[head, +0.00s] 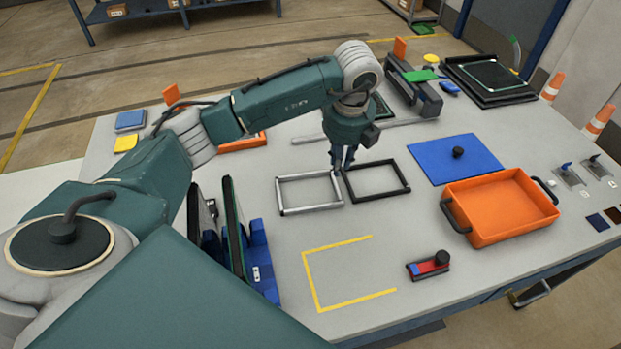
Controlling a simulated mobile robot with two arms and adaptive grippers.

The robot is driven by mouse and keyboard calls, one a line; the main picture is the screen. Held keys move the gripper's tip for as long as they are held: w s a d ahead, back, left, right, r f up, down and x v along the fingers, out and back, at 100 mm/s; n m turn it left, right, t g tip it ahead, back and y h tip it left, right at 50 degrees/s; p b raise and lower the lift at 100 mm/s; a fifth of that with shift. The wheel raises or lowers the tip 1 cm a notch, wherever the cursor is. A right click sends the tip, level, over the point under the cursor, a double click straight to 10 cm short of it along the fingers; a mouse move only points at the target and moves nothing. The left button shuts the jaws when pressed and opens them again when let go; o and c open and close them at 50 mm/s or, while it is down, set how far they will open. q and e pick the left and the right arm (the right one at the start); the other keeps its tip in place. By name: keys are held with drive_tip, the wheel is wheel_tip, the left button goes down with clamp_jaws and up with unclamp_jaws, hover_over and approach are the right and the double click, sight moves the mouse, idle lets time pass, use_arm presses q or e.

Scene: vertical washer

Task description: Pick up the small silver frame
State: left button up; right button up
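The small silver frame (312,208) is a thin open rectangle lying flat on the grey table, near the middle of the head view. A similar black frame (380,195) lies just to its right. My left gripper (342,166) points down from above, with its dark fingers over the gap between the silver frame's upper right corner and the black frame's left corner. The fingers hide part of that corner area. I cannot tell whether they touch the silver frame or how far apart they are. My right gripper is not in view.
An orange tray (505,236) and a blue mat (430,165) with a black knob are to the right. Dark panels in a blue rack (262,262) stand at the lower left. A yellow outline (316,280) marks a clear area. A grey bar (400,123) lies behind.

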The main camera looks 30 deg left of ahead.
sight(335, 186)
use_arm(q)
wheel_tip(335, 186, down, 3)
drive_tip(key=shift+s+a+f+p, duration=0.1)
drive_tip(key=shift+a+f+p, duration=0.1)
drive_tip(key=shift+p, duration=0.15)
drive_tip(key=f, duration=0.1)
drive_tip(key=f+p, duration=0.1)
drive_tip(key=f, duration=0.1)
drive_tip(key=f+p, duration=0.1)
drive_tip(key=shift+w+a+f, duration=0.25)
drive_tip(key=shift+w+f, duration=0.15)
drive_tip(key=shift+f, duration=0.3)
drive_tip(key=shift+w+f, duration=0.1)
clamp_jaws()
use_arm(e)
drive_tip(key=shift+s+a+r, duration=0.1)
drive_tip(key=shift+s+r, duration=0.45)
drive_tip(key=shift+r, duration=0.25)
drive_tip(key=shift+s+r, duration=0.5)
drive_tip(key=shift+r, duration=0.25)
